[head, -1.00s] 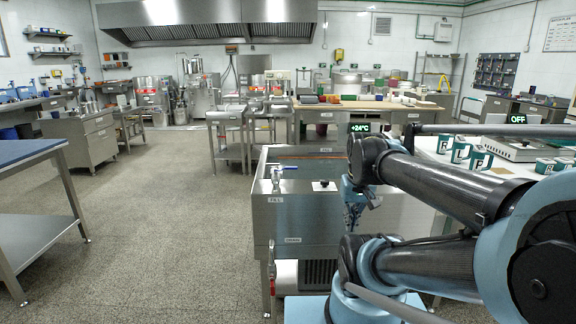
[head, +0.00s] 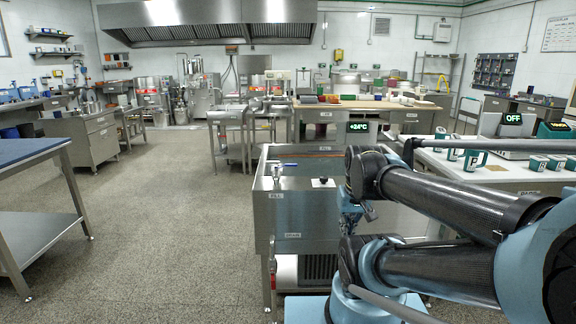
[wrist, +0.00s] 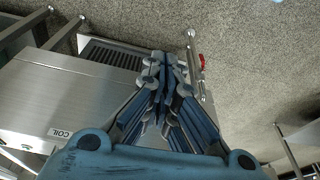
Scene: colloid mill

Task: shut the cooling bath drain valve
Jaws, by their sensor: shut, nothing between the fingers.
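The cooling bath (head: 310,212) is a steel tank in the middle of the head view, with a drain label (head: 293,236) low on its front. Below the label, at the front left, a vertical pipe with a red part (head: 287,267) shows; this looks like the drain valve. In the wrist view the red handle (wrist: 202,62) is beside a metal pipe (wrist: 194,60), right of the fingertips and apart from them. My gripper (wrist: 165,65) is shut and empty. In the head view my gripper (head: 350,222) hangs by the bath's front, partly hidden by my arm.
A fill tap (head: 277,172) stands on the bath's top left. A vent grille (head: 319,267) is low on its front. A blue-topped table (head: 30,152) stands at the left, and a white bench (head: 490,177) with mugs at the right. The floor between is clear.

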